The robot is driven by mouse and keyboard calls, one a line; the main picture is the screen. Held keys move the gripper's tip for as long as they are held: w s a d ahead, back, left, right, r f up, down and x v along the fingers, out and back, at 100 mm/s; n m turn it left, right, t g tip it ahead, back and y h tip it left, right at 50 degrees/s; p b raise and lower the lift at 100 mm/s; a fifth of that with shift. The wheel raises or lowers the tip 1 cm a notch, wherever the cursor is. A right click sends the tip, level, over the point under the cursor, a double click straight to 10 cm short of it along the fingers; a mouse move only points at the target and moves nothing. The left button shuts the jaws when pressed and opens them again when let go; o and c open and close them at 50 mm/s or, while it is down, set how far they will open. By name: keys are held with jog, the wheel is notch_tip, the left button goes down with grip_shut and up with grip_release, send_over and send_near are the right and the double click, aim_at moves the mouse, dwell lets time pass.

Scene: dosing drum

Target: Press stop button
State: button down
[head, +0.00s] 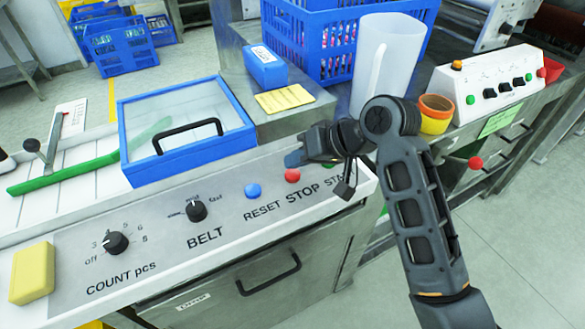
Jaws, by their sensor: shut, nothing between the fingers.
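The stop button is a small round red button (292,175) on the white control panel (225,232), just above the printed word STOP. My gripper (290,160) is shut and empty, reaching in from the right. In the picture its tips lie just above the red button, very close to it. I cannot tell from this view whether they touch it. The button's face is mostly visible.
A blue reset button (253,191) sits left of the red one, then a belt knob (196,211) and a count knob (116,243). A yellow block (32,274) lies at the panel's left end. A blue-framed clear lid (185,95) stands behind the panel.

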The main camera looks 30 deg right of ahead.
aim_at(298, 175)
notch_tip(298, 175, up, 5)
jog(key=p, duration=0.5)
dwell(0.3)
dwell(0.8)
